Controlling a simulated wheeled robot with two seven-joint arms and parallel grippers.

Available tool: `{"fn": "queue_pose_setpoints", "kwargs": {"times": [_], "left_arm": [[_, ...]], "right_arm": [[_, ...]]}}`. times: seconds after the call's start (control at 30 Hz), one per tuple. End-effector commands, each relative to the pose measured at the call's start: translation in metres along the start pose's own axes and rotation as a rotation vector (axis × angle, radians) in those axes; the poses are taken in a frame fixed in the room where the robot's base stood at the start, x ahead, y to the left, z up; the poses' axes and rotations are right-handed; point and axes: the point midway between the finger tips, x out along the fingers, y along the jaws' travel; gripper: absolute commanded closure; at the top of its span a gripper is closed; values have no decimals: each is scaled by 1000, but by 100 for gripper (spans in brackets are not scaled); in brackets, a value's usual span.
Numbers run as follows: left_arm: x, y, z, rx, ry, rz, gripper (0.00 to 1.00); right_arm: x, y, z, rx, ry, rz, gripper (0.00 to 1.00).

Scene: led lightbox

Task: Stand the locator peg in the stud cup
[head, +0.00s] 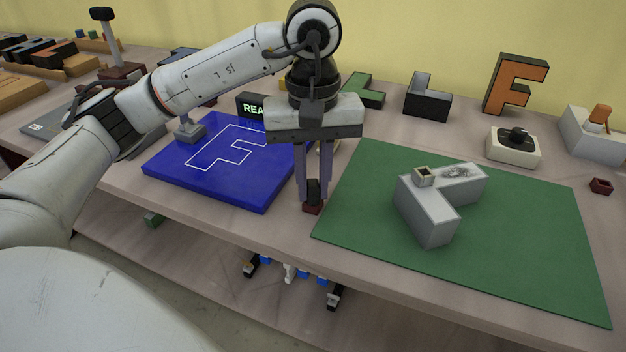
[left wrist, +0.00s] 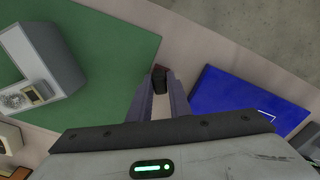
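A short black peg, which I take for the locator peg (head: 313,189), is upright between the fingertips of my left gripper (head: 314,190). The fingers lie along both its sides and it fills the gap between them, also in the left wrist view (left wrist: 160,80). Its lower end is at a small dark red block or holder (head: 312,208) near the table's front edge; I cannot tell whether it is seated in it. A small square open cup, probably the stud cup (head: 424,177), sits on the grey L-shaped block (head: 432,222). My right gripper is out of view.
The grey block lies on a green mat (head: 540,260). Left of my gripper is a blue board (head: 215,165) with a white letter outline. A white box with a black knob (head: 514,147), a dark red cup (head: 600,186) and large letters stand at the back and right.

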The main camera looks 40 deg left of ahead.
Motion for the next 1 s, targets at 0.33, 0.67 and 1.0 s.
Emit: {"fn": "queue_pose_setpoints", "kwargs": {"times": [0.33, 0.67, 1.0], "left_arm": [[-1, 0, 0, 0, 0, 0, 64], [-19, 0, 0, 0, 0, 0, 64], [-46, 0, 0, 0, 0, 1, 64]], "right_arm": [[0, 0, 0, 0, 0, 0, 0], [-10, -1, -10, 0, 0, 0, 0], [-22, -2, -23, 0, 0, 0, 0]]}}
